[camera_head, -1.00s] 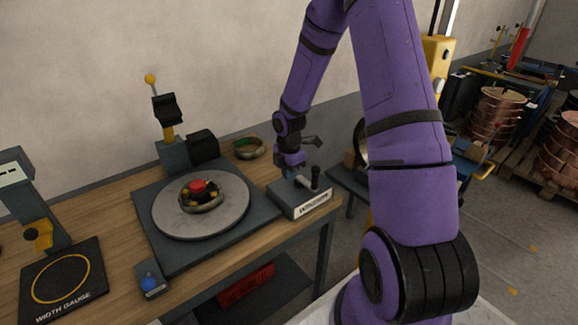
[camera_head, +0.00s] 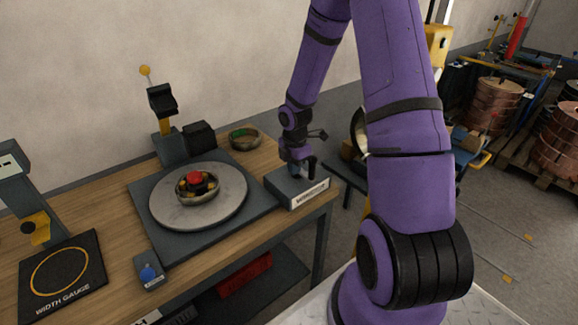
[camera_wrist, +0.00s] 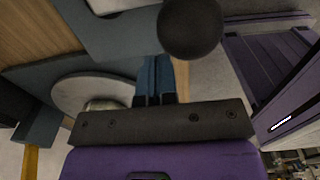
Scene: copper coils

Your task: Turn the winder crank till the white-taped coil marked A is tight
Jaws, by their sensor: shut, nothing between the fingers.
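The winder box (camera_head: 283,187) sits at the right end of the bench, with a partly readable white label on its front. Its black crank knob (camera_head: 311,167) stands on top; I take the dark round knob (camera_wrist: 190,28) in the wrist view for the same one. My gripper (camera_head: 297,173) is over the box, just left of the knob. Its blue fingers (camera_wrist: 155,80) are shut and empty, beside the knob; contact cannot be told. A coil (camera_head: 184,198) lies around a red-topped hub on the round turntable (camera_head: 229,205). No white tape or letter A is readable.
Another coil (camera_head: 244,138) with green on it lies at the back of the bench. A width gauge (camera_head: 62,275) and a small box with a blue button (camera_head: 150,274) are at the left and front. Copper coils (camera_head: 497,103) stand on pallets at the right.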

